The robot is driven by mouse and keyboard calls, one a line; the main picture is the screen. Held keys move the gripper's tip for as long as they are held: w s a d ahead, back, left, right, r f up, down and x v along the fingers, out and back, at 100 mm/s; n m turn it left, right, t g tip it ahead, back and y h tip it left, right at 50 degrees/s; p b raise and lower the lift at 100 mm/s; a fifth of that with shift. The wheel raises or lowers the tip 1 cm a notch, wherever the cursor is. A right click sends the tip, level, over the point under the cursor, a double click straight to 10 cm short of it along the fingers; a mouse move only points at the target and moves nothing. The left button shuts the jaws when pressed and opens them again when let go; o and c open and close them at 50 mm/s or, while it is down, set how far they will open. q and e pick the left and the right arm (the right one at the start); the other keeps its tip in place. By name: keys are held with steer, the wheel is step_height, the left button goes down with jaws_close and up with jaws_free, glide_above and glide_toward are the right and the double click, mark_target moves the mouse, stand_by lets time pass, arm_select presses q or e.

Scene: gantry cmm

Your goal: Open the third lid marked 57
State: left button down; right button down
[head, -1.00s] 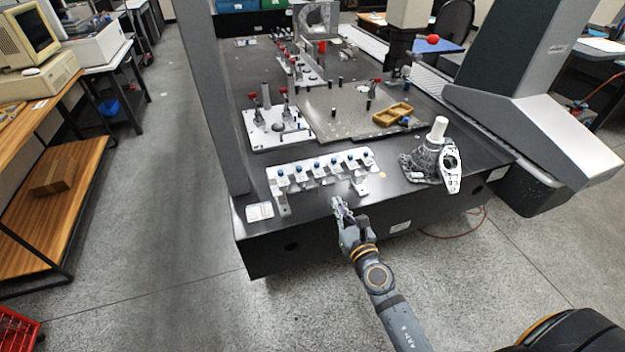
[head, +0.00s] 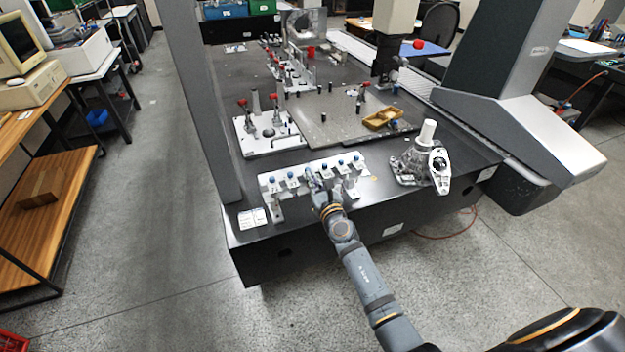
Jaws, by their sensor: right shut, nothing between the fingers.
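A white rack (head: 267,180) with a row of several blue-knobbed lids (head: 291,174) stands on metal posts near the front edge of the dark table. The number markings are too small to read. My right gripper (head: 312,180) is at the front of the rack, near its middle, shut with nothing between its fingers. It overlaps a lid near the third place from the left and hides part of it. I cannot tell whether the fingertips touch the lid. The visible lids look closed. My left gripper is not in view.
A grey cast part (head: 413,163) with a white cylinder stands right of the rack. A white plate with red-handled clamps (head: 270,142) lies behind it. A grey upright column (head: 200,100) rises at the left. A white label card (head: 252,218) lies at the front left corner.

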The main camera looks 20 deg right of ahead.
mark_target(308, 168)
steer(key=w+b, duration=0.1)
steer(key=w, duration=0.3)
steer(key=shift+w+f, duration=0.1)
steer(key=shift+w, duration=0.15)
steer(key=shift+s, duration=0.1)
